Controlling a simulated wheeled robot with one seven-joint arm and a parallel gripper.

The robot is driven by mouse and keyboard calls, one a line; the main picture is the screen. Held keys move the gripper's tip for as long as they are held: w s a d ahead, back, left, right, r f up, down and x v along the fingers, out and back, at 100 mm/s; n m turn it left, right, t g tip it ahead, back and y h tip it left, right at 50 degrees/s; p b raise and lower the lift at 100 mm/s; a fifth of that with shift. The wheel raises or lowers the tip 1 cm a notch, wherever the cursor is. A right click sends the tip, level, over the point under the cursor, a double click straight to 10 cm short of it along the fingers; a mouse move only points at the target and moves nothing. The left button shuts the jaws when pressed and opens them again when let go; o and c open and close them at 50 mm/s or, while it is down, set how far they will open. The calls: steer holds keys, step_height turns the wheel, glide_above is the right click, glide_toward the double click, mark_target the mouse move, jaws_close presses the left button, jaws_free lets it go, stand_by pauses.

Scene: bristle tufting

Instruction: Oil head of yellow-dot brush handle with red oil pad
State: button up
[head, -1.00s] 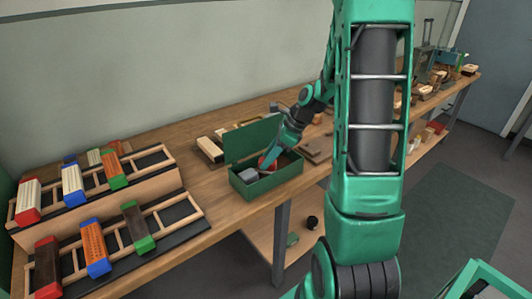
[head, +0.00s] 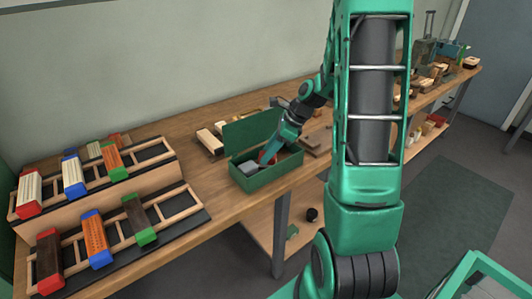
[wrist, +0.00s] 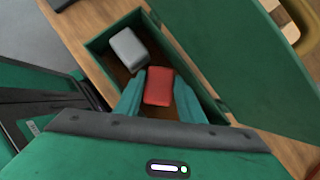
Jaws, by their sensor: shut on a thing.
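My gripper (wrist: 160,100) is inside the open green box (head: 275,178), shut on the red oil pad (wrist: 158,86). In the wrist view the red pad sits between the two green fingers, low in the box. A grey pad (wrist: 128,49) lies beside it in the box. In the head view the red pad (head: 266,158) is mostly hidden by my gripper. I cannot make out a yellow dot on any brush handle in these frames.
The box's green lid (wrist: 240,50) stands open at the back. Two stepped wooden racks hold colour-ended brushes (head: 95,238) at the left of the bench (head: 190,150). Wooden pieces (head: 210,140) lie behind the box, and more items stand along the bench at the far right.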

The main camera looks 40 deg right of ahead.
steer(key=shift+f, duration=0.5)
stand_by(1.3)
steer(key=shift+r, duration=3.5)
steer(key=shift+s, duration=0.1)
